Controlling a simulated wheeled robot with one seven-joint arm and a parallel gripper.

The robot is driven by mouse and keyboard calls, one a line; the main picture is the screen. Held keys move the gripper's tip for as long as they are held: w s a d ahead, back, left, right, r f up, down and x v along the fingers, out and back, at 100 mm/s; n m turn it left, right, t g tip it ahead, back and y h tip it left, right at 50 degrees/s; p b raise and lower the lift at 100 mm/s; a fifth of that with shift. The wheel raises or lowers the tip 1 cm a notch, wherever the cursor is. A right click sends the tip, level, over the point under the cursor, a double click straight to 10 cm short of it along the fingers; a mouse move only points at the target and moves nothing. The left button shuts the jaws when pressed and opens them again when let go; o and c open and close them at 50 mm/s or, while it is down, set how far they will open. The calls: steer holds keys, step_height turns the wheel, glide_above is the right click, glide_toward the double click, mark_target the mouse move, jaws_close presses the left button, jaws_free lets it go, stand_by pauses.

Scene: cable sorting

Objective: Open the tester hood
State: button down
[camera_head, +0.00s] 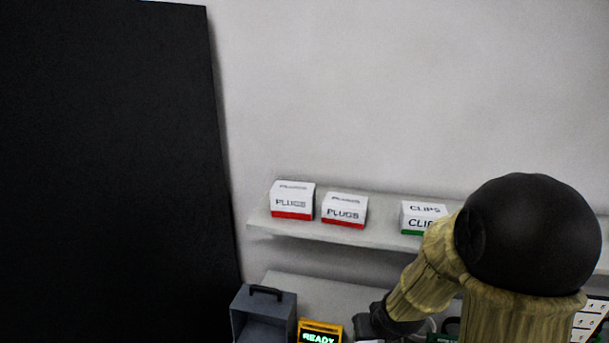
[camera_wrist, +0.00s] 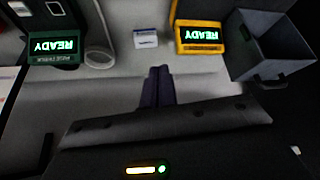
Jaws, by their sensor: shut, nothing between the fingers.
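A yellow device (camera_head: 320,331) with a lit READY screen stands at the bottom of the head view; it also shows in the wrist view (camera_wrist: 200,37). Beside it is a grey box (camera_head: 247,325) with a black handle on top and an open cavity, also in the wrist view (camera_wrist: 288,45). A green device (camera_wrist: 54,48) with a READY screen is at the wrist view's left. I cannot tell which part is the tester hood. My gripper (camera_wrist: 158,70) is shut and empty, between the two devices in the wrist view and apart from both.
A small white and blue box (camera_wrist: 146,39) and a white ring-shaped thing (camera_wrist: 98,57) lie between the devices. A shelf (camera_head: 380,235) above holds two PLUGS boxes (camera_head: 292,201) and a CLIPS box (camera_head: 423,217). A tall black panel (camera_head: 105,170) stands at left.

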steer(key=s+r+g, duration=0.2)
steer(key=s+r, duration=0.2)
steer(key=s, duration=0.6)
steer(key=shift+s+r+m+g+h, duration=0.2)
steer(key=shift+r+m+g+h, duration=0.1)
steer(key=shift+m, duration=0.1)
steer(key=c, duration=1.5)
jaws_free()
steer(key=shift+d, duration=0.1)
steer(key=shift+w, duration=0.15)
